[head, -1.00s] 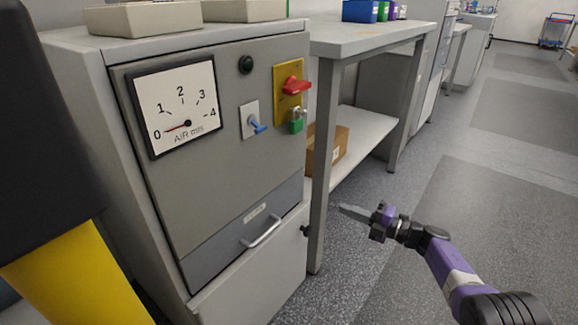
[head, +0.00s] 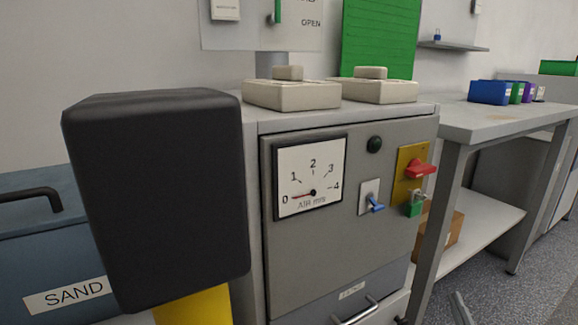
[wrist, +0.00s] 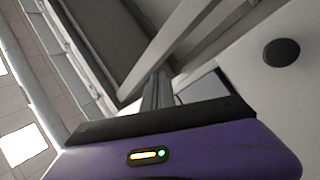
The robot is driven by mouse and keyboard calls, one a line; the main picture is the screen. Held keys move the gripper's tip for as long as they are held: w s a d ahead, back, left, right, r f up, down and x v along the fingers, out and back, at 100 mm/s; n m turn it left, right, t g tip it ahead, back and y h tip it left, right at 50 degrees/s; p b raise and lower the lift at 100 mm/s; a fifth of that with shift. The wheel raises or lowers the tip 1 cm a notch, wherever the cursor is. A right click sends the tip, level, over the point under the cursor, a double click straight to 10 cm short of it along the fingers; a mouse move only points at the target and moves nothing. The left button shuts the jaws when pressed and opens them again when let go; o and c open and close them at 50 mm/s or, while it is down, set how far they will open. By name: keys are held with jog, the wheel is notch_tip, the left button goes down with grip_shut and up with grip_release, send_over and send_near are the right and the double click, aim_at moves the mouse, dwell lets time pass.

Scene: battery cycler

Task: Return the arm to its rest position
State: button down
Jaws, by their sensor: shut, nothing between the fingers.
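My gripper (wrist: 158,92) shows in the wrist view with its grey fingers together and nothing between them. In the head view only a grey fingertip (head: 461,309) shows at the bottom edge, right of the grey cabinet (head: 325,240). The rest of my arm is out of that view. The fingers look clear of the cabinet and the bench, though the distance is hard to judge.
The cabinet carries a dial (head: 311,176) near 0, a blue-tipped switch (head: 375,204), a red handle (head: 420,169) and a green padlock (head: 414,209). A large black block (head: 160,195) stands at left.

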jog(key=s+a+m+g, duration=0.3)
jog(key=s+a, duration=0.3)
jog(key=s, duration=1)
jog(key=s+a+m+g, duration=0.2)
jog(key=s+a+m, duration=0.3)
jog(key=s, duration=1)
jog(key=s+a+m+g, duration=0.25)
jog(key=s+a, duration=0.55)
jog(key=s, duration=0.8)
notch_tip(320, 180, up, 38)
jog(key=p, duration=3.9)
jog(key=shift+w+d+r, duration=0.15)
jog(key=shift+w+r, duration=0.05)
jog(key=shift+w, duration=0.2)
jog(key=shift+g, duration=0.25)
